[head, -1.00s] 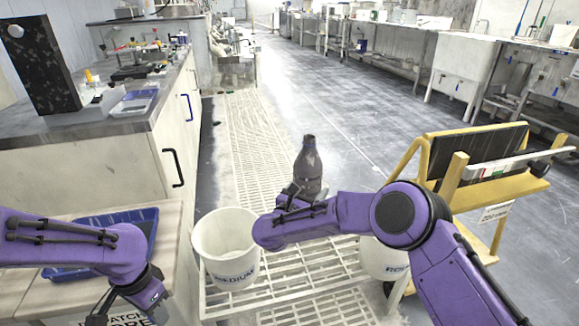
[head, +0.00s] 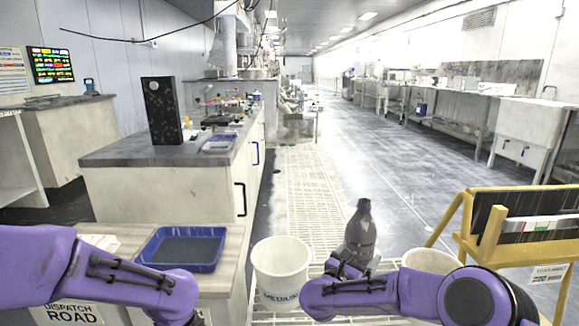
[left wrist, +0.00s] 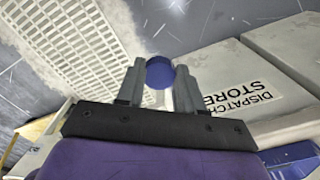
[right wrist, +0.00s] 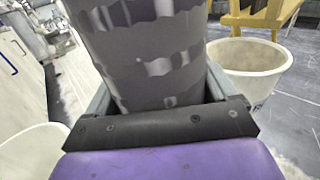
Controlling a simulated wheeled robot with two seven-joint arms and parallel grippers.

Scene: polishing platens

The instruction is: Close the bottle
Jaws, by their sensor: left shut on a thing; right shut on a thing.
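A dark grey bottle (head: 361,230) stands upright in my right gripper (head: 348,264), held above the white slatted rack. Its narrow neck points up in the head view. In the right wrist view the bottle's body (right wrist: 150,55), grey with lighter patches, fills the space between the fingers of my right gripper (right wrist: 155,95). My left gripper (left wrist: 160,75) is shut on a round blue cap (left wrist: 159,71), seen between its fingertips in the left wrist view. The cap is apart from the bottle. In the head view the left fingers are cut off by the bottom edge.
A white bucket (head: 281,264) stands left of the bottle, and a second white bucket (head: 428,261) stands right of it. A blue tray (head: 183,248) lies on the bench at left. A yellow stand (head: 466,240) is at right.

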